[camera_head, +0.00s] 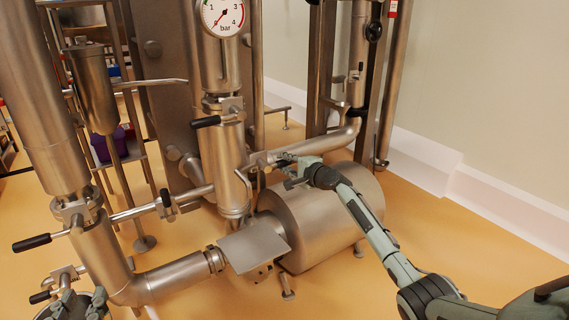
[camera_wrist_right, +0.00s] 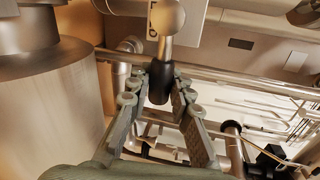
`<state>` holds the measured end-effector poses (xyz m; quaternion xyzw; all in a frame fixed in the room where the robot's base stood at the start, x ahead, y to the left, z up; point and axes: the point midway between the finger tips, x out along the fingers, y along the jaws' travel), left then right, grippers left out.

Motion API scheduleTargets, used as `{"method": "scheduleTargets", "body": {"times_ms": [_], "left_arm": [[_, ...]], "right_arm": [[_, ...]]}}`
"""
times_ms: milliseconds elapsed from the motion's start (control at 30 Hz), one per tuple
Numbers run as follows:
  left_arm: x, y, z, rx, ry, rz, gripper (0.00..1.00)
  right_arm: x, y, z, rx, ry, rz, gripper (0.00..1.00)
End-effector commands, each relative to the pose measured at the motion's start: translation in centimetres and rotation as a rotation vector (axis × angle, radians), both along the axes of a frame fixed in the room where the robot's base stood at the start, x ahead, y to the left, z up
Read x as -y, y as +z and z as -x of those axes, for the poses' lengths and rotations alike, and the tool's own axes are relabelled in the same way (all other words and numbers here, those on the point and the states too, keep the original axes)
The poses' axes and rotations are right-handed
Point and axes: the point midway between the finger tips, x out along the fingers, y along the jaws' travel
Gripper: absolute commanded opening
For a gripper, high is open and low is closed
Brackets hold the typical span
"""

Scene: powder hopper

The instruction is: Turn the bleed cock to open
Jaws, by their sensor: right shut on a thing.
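The bleed cock shows in the right wrist view as a steel stem with a rounded end (camera_wrist_right: 165,17) and a black-sleeved lever (camera_wrist_right: 160,88). The lever points down in that picture, between my right fingertips. My right gripper (camera_head: 286,168) reaches in from the right beside the vertical steel pipe. In the wrist view its fingers (camera_wrist_right: 158,90) are closed about the black sleeve. In the head view the fingers and pipework hide most of the cock. My left gripper (camera_head: 83,298) is at the lower left corner, fingers apart, with nothing seen between them.
A pressure gauge (camera_head: 223,16) tops the vertical pipe. Black-handled levers (camera_head: 207,122) (camera_head: 32,242) stick out left of the pipes. A large steel cylinder (camera_head: 325,215) lies just below my right gripper. Open yellow floor (camera_head: 480,255) is at the right.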

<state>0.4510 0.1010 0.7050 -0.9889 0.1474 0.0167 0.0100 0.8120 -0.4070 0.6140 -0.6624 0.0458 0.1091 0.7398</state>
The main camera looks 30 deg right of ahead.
Motion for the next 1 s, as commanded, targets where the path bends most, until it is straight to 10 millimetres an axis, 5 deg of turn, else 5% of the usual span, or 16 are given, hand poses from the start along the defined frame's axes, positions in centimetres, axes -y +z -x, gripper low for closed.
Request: {"method": "scheduleTargets", "body": {"times_ms": [33,167,200,333,1000], "left_arm": [[0.0,-0.05,0.0,0.0,0.0,0.0,0.27],[-0.01,-0.07,0.0,-0.001,0.0,0.0,0.27],[-0.01,-0.07,0.0,-0.001,0.0,0.0,0.27],[-0.02,-0.08,0.0,-0.001,0.0,0.0,0.27],[0.01,-0.1,-0.03,-0.002,0.0,-0.001,0.27]], "right_arm": [[-0.29,-1.28,0.3,-0.022,0.005,-0.009,0.0],[-0.32,-1.38,0.31,-0.024,0.006,-0.008,0.0],[-0.33,-1.39,0.32,-0.024,0.006,-0.008,0.24],[-0.33,-1.34,0.3,-0.023,0.006,-0.005,0.4],[-0.02,-0.53,0.83,-0.011,0.003,0.001,0.41]]}}
